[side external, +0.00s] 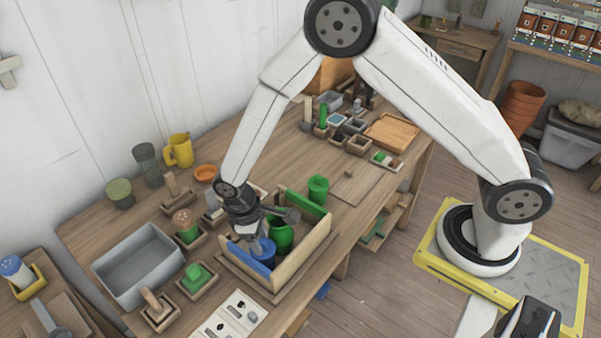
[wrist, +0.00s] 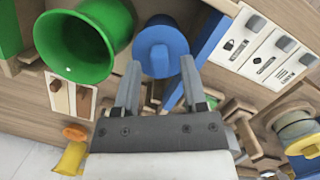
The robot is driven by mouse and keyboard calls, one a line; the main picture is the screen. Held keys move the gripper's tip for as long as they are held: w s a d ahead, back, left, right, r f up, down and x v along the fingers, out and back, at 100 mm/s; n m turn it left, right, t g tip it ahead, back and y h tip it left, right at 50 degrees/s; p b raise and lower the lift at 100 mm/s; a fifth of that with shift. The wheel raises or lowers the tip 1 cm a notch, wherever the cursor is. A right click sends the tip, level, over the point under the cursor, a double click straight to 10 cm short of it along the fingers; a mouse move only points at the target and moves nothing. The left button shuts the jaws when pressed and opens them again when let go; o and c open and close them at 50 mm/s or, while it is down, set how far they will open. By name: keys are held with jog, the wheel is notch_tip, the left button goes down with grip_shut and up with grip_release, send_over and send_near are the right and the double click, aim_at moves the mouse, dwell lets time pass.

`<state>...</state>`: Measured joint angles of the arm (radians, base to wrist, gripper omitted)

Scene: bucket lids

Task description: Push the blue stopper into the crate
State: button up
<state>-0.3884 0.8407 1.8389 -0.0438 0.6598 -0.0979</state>
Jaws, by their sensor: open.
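The blue stopper (wrist: 161,38) shows in the wrist view as a round blue disc with a knob on it. My gripper (wrist: 158,78) is open, with one finger on each side of the stopper's near part; I cannot tell whether they touch it. In the side view my gripper (side external: 262,228) points down inside a box with blue, green and pale walls, which looks like the crate (side external: 303,254). The stopper (side external: 264,248) is partly hidden there under my gripper, near the blue wall. How deep it sits is not clear.
A green bucket (side external: 281,238) stands right beside my gripper inside the walls; it also shows in the wrist view (wrist: 84,44). The blue wall (wrist: 208,48) is close on the other side. A grey tray (side external: 138,265) and several small blocks stand to the left.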

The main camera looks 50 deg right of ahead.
jog(key=shift+w+a+r, duration=0.1)
jog(key=shift+w+r, duration=0.05)
jog(key=shift+r, duration=0.85)
jog(key=shift+w+a+r, duration=0.1)
jog(key=shift+w+r, duration=0.1)
jog(key=shift+r, duration=0.8)
jog(key=shift+w+a+r, duration=0.1)
jog(key=shift+w+r, duration=0.05)
jog(key=shift+r, duration=0.85)
jog(key=shift+d, duration=0.1)
jog(key=s+d+r+m+t, duration=0.2)
jog(key=s+d+r+m, duration=0.1)
jog(key=d, duration=0.4)
jog(key=s+d+r+m+t+y, duration=0.1)
jog(key=s+d+r+m+t, duration=0.1)
jog(key=s+d+r, duration=0.4)
jog(key=shift+s+d+m+t, duration=0.3)
jog(key=shift+s+d+m, duration=0.2)
jog(key=shift+d, duration=0.55)
